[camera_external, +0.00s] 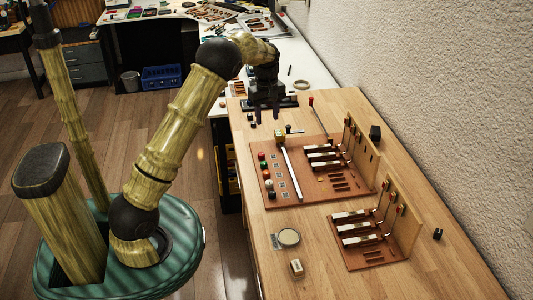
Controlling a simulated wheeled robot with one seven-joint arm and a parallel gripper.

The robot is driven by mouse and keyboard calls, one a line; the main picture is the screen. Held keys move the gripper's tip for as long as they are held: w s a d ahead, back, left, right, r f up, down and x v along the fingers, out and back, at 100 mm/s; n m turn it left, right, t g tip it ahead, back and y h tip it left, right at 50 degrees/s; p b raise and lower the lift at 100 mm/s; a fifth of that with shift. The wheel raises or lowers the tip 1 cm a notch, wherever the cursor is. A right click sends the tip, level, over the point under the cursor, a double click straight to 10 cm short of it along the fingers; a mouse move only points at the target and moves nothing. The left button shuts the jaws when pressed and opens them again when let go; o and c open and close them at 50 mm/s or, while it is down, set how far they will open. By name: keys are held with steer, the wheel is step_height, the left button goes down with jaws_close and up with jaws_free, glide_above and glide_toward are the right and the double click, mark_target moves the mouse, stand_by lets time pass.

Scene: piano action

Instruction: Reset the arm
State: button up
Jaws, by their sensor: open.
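My gripper (267,115) points down over the far left end of the wooden workbench (235,170). Its two dark fingers are apart, and I see nothing between them. My arm reaches up from the base at lower left, bends at a high elbow and comes down to the gripper. The gripper is beyond the larger brown board (300,195), which carries piano action parts. A dark flat piece (285,103) lies behind the fingers. I cannot tell whether the fingers touch anything.
A smaller action board (350,258) stands nearer, at right. A pale bar (289,168) lies on the larger board. The textured wall (440,120) bounds the right side.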

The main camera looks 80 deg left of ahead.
steer(key=d+m+t, duration=0.1)
steer(key=d+m, duration=1)
steer(key=d, duration=1.5)
steer(key=s+d+m, duration=0.4)
steer(key=d+m, duration=0.1)
steer(key=d, duration=0.2)
steer(key=s+d+f+m+t, duration=0.1)
steer(key=s+d+m, duration=0.4)
steer(key=d, duration=0.3)
steer(key=shift+d+f, duration=0.2)
steer(key=shift+s, duration=0.1)
